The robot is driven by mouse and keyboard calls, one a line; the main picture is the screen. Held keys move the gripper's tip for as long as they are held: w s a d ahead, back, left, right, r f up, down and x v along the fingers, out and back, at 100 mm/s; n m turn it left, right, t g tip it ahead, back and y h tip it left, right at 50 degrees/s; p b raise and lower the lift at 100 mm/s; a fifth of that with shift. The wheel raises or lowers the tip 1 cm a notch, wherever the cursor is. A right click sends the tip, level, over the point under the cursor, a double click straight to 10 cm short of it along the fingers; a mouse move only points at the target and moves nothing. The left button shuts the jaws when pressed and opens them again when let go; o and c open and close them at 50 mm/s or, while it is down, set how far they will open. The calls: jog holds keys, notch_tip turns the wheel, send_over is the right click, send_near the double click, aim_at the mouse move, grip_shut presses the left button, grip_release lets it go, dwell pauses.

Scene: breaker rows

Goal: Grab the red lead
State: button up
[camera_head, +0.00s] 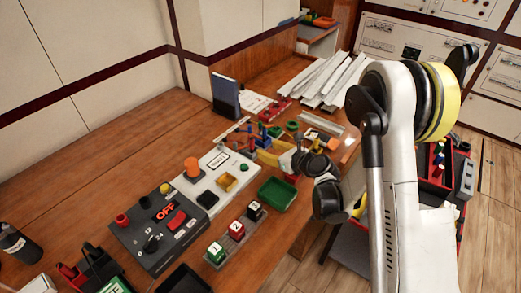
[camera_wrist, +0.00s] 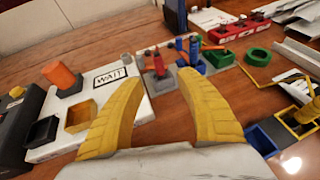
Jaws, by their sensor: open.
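In the wrist view a red upright piece (camera_wrist: 155,62), which looks like the red lead, stands in a grey stand beside a blue piece (camera_wrist: 190,55). Where its cable runs is hard to tell. My gripper (camera_wrist: 159,80) has two curved yellow fingers, spread apart with nothing between them. The red piece shows beyond and between the fingertips, apart from them. In the head view my gripper (camera_head: 262,150) is low over the table, just right of the white WAIT panel (camera_head: 222,161). The red piece is too small to make out there.
A grey OFF box (camera_head: 160,225), a green tray (camera_head: 278,192) and a rack of numbered blocks (camera_head: 237,233) stand nearby. Blue and yellow bins (camera_wrist: 290,130) are right of my gripper in the wrist view. White strips (camera_head: 330,80) lie behind. Bare table shows at left.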

aim_at(253, 144)
jog(key=x, duration=0.4)
jog(key=shift+w+a+f, duration=0.1)
jog(key=shift+w+f, duration=0.05)
jog(key=shift+f, duration=0.05)
jog(key=b+x, duration=0.2)
jog(key=x, duration=0.4)
jog(key=shift+a, duration=0.15)
grip_shut()
